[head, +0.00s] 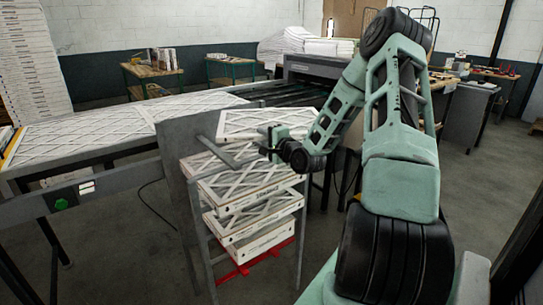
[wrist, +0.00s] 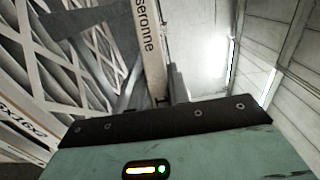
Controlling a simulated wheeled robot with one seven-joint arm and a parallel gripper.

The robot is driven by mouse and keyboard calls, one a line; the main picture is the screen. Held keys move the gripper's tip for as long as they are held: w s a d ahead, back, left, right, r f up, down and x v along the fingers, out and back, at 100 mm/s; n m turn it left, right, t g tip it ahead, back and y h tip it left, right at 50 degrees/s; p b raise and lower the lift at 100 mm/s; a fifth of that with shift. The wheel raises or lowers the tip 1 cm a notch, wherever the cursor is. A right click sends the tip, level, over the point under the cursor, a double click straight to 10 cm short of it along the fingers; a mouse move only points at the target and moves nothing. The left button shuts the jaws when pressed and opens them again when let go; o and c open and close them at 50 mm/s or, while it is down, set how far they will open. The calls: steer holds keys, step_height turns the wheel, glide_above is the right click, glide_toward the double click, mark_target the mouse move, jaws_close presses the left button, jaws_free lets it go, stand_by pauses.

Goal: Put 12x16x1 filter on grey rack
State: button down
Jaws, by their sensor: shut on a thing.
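The grey rack (head: 173,145) stands at the centre of the head view, with an upright plate on its left side. My gripper (head: 268,142) is at the rack's top and is shut on a white-framed filter (head: 245,122) with a lattice face. That filter is roughly flat, above the other filters. In the wrist view a white frame edge printed "seronne" (wrist: 148,45) rises ahead of my gripper (wrist: 168,112). A second edge at left reads partly "x16x" (wrist: 25,128). The fingertips are hidden, and the held filter's full size label is not readable.
Several filters (head: 245,182) are stacked in the rack on separate levels, above a red base (head: 262,262). A long conveyor (head: 100,153) with large filters runs at left. Stacked white filters (head: 30,65) stand far left. Tables are at the back. Floor at right is clear.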

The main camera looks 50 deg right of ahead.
step_height(320, 180, down, 10)
steer(key=p, duration=0.1)
steer(key=shift+r+p, duration=0.25)
steer(key=shift+p, duration=0.05)
steer(key=shift+f, duration=0.1)
steer(key=shift+f, duration=0.1)
steer(key=c, duration=1.3)
jaws_free()
